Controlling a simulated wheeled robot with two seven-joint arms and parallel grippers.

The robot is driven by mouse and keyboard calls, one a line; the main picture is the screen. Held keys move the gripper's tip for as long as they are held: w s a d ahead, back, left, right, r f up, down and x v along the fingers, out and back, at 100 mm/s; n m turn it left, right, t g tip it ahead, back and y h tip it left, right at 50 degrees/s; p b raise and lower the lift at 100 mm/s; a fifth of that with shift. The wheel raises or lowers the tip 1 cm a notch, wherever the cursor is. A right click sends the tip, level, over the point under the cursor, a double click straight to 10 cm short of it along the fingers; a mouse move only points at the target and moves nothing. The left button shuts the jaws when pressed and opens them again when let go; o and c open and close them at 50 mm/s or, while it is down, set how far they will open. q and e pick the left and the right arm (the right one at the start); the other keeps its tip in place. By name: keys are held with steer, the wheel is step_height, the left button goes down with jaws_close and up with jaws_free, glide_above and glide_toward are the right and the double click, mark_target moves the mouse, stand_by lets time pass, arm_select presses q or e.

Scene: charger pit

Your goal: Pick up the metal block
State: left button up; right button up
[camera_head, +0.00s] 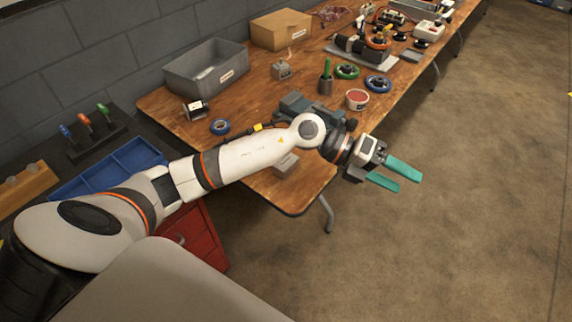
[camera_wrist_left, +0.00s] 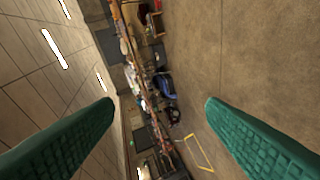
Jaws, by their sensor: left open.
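A small grey block (camera_head: 286,165) sits on the near end of the wooden table (camera_head: 300,195), partly hidden behind my left arm. Another grey block with a knob on top (camera_head: 282,69) stands farther back, right of the grey bin. I cannot tell for sure which one is the metal block. My left gripper (camera_head: 410,182) has teal fingers, spread apart and empty. It is out past the table's right edge, over the floor, to the right of both blocks. The left wrist view shows the open fingers (camera_wrist_left: 160,106) with nothing between them. My right gripper is not in view.
A grey bin (camera_head: 206,72) and cardboard box (camera_head: 281,30) stand at the back. A vice-like tool (camera_head: 295,104), blue tape roll (camera_head: 220,127), red-topped tub (camera_head: 357,99) and handwheels (camera_head: 378,84) crowd the table. A red cabinet (camera_head: 195,236) stands below; the floor at right is clear.

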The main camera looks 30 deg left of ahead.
arm_select(q)
steer(key=w+a+f+m+g+y, duration=0.2)
steer(key=a+f+y, duration=0.4)
steer(key=a, duration=0.5)
steer(key=n+g+y, duration=0.1)
steer(key=n+y, duration=0.1)
steer(key=y, duration=0.6)
glide_above(288, 161)
step_height(288, 161, down, 4)
steer(key=shift+s+f, duration=0.1)
steer(key=shift+a+f+p, duration=0.15)
steer(key=shift+f+p, duration=0.15)
steer(key=shift+f, duration=1.05)
steer(key=shift+a+f+p, duration=0.1)
steer(key=shift+f+p, duration=0.2)
steer(key=shift+f, duration=1.05)
steer(key=c, duration=1.2)
step_height(288, 161, up, 10)
steer(key=shift+r+b, duration=0.1)
steer(key=shift+b, duration=0.2)
steer(key=shift+c, duration=0.2)
